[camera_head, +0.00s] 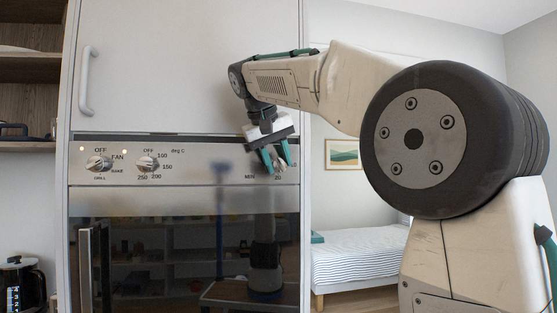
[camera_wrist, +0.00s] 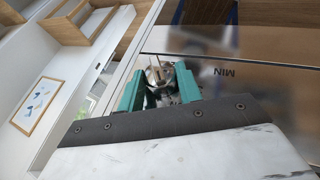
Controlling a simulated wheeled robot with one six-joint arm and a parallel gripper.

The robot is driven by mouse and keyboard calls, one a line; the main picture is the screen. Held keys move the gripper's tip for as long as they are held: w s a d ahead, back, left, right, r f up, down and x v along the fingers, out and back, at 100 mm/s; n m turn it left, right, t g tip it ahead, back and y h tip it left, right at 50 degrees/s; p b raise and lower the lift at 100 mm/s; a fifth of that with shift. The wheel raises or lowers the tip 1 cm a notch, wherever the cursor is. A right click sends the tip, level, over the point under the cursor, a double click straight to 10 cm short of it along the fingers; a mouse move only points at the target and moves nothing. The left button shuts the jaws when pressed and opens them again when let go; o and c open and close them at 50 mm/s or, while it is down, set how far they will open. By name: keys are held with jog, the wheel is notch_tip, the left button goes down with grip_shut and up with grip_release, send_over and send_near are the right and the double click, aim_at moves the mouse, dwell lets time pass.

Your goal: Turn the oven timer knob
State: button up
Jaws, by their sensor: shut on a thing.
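Two other knobs, the mode knob (camera_head: 98,164) and the temperature knob (camera_head: 147,164), sit on the left of the panel. The dark oven door (camera_head: 170,240) has a vertical handle (camera_head: 86,268). A coffee pot (camera_head: 22,285) stands at far left; a bed (camera_head: 358,258) is behind.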

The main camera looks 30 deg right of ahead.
jog(key=shift+a+h, duration=0.1)
jog(key=shift+h, duration=0.5)
jog(key=o, duration=1)
jog(key=shift+v, duration=3.9)
jog(key=shift+w+a+f, duration=0.1)
jog(key=shift+w, duration=0.1)
